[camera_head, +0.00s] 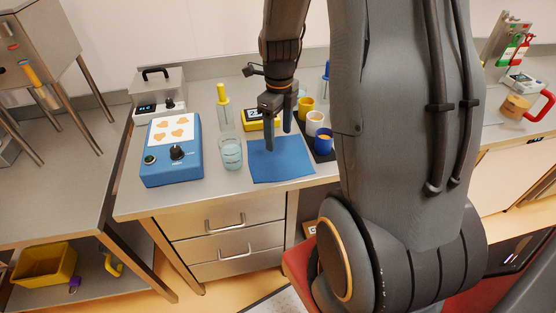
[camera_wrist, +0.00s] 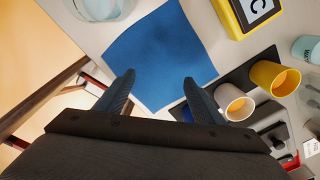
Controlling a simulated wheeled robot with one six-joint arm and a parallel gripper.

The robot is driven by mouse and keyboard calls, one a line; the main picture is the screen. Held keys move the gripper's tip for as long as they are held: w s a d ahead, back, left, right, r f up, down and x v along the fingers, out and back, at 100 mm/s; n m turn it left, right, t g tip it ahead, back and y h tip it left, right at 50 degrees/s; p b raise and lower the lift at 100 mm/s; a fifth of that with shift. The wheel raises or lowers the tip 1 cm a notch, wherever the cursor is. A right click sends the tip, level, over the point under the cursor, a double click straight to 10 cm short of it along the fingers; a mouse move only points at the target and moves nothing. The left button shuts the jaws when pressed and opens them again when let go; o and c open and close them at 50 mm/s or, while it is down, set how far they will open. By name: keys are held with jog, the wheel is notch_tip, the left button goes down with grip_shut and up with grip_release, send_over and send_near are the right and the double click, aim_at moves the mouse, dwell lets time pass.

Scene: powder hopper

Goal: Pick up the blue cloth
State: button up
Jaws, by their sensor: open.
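The blue cloth (camera_head: 282,168) lies flat on the steel counter, near its front edge, in the head view. It also shows in the wrist view (camera_wrist: 160,55), spread out beyond my fingertips. My gripper (camera_head: 279,142) is open and empty above the cloth, with its fingers pointing down. In the wrist view, the two fingertips of my gripper (camera_wrist: 158,78) stand apart with the cloth showing between them. I cannot tell the exact height of the fingertips above the cloth.
A glass beaker (camera_head: 231,155) stands close left of the cloth, by a blue device (camera_head: 172,150). Yellow, white and blue cups (camera_head: 324,142) stand on a dark mat to the right. A yellow device (camera_head: 252,119) and a yellow-topped bottle (camera_head: 224,108) stand behind.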

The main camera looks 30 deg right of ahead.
aim_at(279, 158)
notch_tip(279, 158, down, 7)
jog(key=b, duration=0.4)
jog(key=shift+c, duration=0.5)
jog(key=shift+s, duration=0.1)
grip_shut()
notch_tip(279, 158, up, 12)
jog(key=p, duration=0.8)
